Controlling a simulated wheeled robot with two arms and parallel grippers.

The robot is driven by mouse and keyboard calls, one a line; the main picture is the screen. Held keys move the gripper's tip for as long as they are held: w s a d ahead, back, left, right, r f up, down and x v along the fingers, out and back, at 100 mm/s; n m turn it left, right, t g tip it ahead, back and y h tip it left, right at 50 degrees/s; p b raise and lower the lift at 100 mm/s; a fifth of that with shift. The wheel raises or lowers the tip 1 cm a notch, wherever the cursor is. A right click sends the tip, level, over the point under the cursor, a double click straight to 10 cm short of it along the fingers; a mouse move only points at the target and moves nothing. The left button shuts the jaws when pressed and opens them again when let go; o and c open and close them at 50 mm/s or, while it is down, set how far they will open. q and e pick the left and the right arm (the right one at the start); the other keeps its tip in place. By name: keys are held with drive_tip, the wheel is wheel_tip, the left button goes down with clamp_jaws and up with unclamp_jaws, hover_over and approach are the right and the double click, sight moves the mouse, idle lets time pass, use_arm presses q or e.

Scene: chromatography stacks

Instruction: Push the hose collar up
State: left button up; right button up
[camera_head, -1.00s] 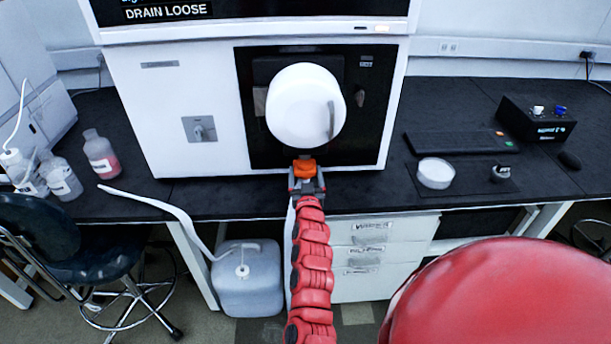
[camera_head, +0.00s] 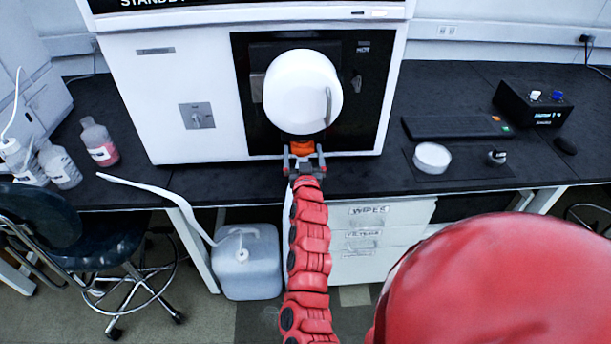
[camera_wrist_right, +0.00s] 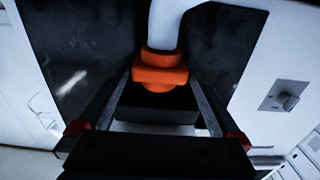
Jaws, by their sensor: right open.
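The orange hose collar (camera_head: 303,149) sits at the lower front of the white instrument, below the round white cover. In the right wrist view the collar (camera_wrist_right: 160,67) is around the lower end of a pale hose (camera_wrist_right: 167,20), with a dark block (camera_wrist_right: 155,103) just below it. My right gripper (camera_head: 303,157) is open, with one finger on each side of the collar. The wrist view shows gaps between the fingers and the collar. My left gripper is not in view.
The instrument (camera_head: 170,90) stands on a black bench; its screen reads "STANDBY", partly cut off. The round white cover (camera_head: 303,90) hangs just above the gripper. Bottles (camera_head: 99,142) stand at left. A white jug (camera_head: 248,270) is below the bench, and a chair (camera_head: 40,220) at lower left.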

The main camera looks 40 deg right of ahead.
drive_tip(key=v, duration=1.6)
drive_tip(key=shift+s, duration=0.2)
drive_tip(key=shift+r, duration=0.1)
